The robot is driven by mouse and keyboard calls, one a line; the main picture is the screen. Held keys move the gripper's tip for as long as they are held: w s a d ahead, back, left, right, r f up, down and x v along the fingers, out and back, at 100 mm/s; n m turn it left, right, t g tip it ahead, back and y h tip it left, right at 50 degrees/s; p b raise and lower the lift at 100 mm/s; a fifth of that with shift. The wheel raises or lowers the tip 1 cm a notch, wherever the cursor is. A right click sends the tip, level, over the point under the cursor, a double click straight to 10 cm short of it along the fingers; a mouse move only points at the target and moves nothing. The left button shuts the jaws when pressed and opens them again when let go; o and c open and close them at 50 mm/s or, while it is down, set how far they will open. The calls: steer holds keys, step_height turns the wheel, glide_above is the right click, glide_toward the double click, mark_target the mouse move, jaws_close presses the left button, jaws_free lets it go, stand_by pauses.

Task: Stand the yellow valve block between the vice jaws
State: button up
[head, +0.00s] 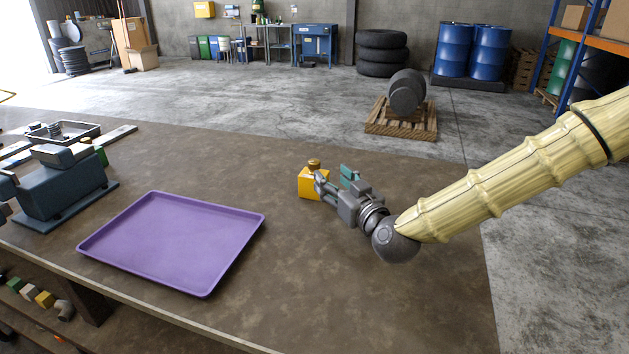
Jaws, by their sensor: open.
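The yellow valve block (309,186) stands on the brown bench with a dark brass-coloured knob on top. My gripper (321,187) is open at the block's right side, with its fingers pointing left toward it. One finger overlaps the block's right edge in the picture; I cannot tell whether it touches. A teal part (348,175) shows beside the gripper body. The blue-grey vice (62,186) stands on its base plate at the left of the bench. The gap between its jaws is hard to make out from here.
A purple tray (140,258) lies on the bench between the vice and the block. The bench around the block is clear. A pallet (401,129) stands on the floor beyond the bench.

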mark_target(317, 165)
steer(key=shift+p+x, duration=0.95)
steer(key=shift+x, duration=3.8)
steer(key=shift+s+a, duration=0.1)
steer(key=shift+a, duration=0.1)
jaws_close()
steer(key=shift+r, duration=0.15)
